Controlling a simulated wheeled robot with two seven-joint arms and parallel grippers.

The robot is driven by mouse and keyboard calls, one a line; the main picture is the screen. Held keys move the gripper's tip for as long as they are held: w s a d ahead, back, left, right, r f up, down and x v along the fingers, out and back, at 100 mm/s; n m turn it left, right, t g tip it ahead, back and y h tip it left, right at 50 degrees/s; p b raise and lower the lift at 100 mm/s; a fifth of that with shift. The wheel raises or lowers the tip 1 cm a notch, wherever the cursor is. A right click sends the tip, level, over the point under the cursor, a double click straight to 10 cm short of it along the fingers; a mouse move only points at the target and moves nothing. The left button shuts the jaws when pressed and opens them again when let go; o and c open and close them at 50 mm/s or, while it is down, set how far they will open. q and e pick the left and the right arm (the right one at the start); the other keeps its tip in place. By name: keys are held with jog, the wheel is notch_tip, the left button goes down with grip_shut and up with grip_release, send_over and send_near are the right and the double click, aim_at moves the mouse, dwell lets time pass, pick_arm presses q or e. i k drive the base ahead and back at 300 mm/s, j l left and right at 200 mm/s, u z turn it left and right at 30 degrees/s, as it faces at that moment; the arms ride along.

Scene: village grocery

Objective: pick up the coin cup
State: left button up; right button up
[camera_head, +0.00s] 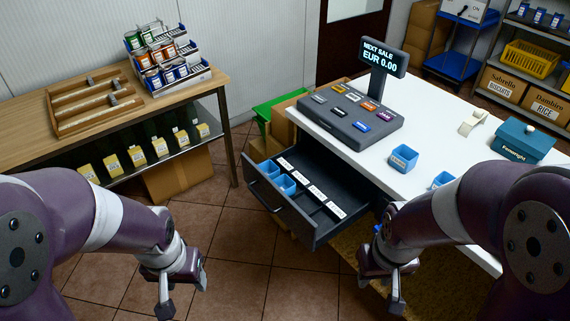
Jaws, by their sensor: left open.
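Blue square coin cups show in two places. One cup (403,159) stands upright on the white counter in front of the register. A second cup (441,180) is nearer, partly hidden behind my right arm. More blue cups (285,185) sit in the left compartments of the pulled-out cash drawer (310,232). My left gripper (184,293) is open and empty, low over the floor to the left of the drawer. My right gripper (381,293) is open and empty, beside the drawer's right side and below the counter top. Both are apart from every cup.
The register (345,118) with its display (384,57) stands on the white counter (450,120). A teal box (522,142) and a tape dispenser (472,122) are at the right. A wooden table (190,92) with trays is at the left. Tiled floor lies free between table and drawer.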

aim_at(404, 159)
jog(key=z, duration=1.05)
jog(key=i+z, duration=0.3)
jog(key=i, duration=0.3)
jog(key=i+z, duration=0.3)
jog(key=i, duration=0.35)
